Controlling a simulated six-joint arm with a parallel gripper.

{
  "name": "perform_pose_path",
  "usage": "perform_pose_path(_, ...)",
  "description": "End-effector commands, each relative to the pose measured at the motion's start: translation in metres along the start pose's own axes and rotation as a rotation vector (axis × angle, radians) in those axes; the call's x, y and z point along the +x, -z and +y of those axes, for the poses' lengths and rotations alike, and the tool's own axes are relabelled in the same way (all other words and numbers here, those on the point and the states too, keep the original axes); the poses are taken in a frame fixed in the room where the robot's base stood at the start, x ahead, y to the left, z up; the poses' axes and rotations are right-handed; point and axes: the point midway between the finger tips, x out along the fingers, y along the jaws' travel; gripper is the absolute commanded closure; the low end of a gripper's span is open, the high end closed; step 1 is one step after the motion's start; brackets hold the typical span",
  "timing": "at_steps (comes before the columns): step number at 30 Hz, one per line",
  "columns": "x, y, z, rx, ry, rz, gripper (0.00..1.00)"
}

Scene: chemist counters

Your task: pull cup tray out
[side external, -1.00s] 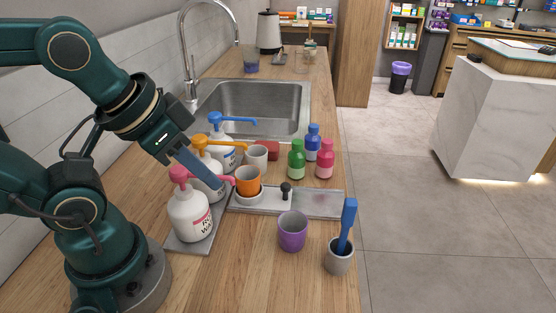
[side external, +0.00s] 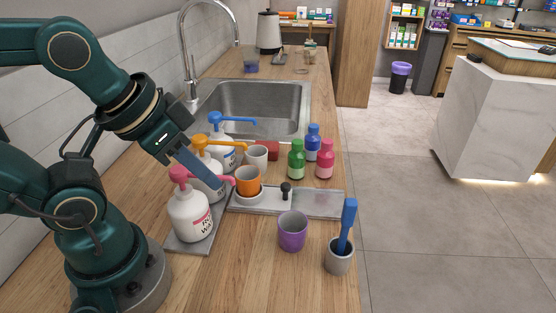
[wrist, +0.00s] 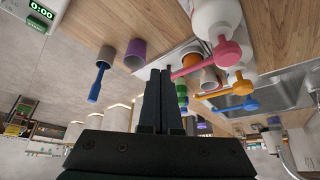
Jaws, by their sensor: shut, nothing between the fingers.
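The cup tray is a flat grey metal strip (side external: 318,205) on the wooden counter in the side view. A black knob (side external: 286,191) stands up from its middle. An orange cup (side external: 248,181) sits in a white ring at its left end. My gripper (side external: 220,186) is shut and empty, pointing down to the right from the left, close to the pump bottles and left of the orange cup. It seems to hold nothing and is apart from the knob. In the wrist view the shut fingers (wrist: 160,78) hide part of the tray area.
Pump bottles with pink (side external: 190,215), orange (side external: 207,165) and blue (side external: 222,150) tops crowd the left. Green (side external: 296,160), blue (side external: 312,143) and pink (side external: 325,161) bottles stand behind the tray. A purple cup (side external: 292,232) and a grey cup with a blue pestle-like tool (side external: 340,255) stand in front.

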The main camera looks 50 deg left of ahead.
Motion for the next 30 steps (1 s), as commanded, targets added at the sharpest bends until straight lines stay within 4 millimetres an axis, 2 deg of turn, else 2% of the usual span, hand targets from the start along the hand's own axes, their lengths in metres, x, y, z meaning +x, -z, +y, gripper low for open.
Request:
perform_pose_path(6, 0.000, 0.000, 0.000, 0.000, 0.000, 0.000, 1.00)
perform_pose_path(7, 0.000, 0.000, 0.000, 0.000, 0.000, 0.000, 0.96)
perform_pose_path(11, -0.003, 0.002, 0.000, 0.010, 0.000, 0.000, 0.46)
perform_pose_path(12, -0.006, 0.006, 0.000, 0.014, 0.000, 0.010, 0.43)
perform_pose_path(16, -0.015, 0.029, -0.001, 0.026, 0.002, 0.006, 0.43)
perform_pose_path(20, -0.015, 0.058, -0.003, 0.033, 0.006, -0.038, 0.43)
perform_pose_path(26, 0.004, 0.098, -0.008, 0.039, 0.009, -0.132, 0.43)
perform_pose_path(30, 0.029, 0.120, -0.014, 0.036, 0.010, -0.207, 0.43)
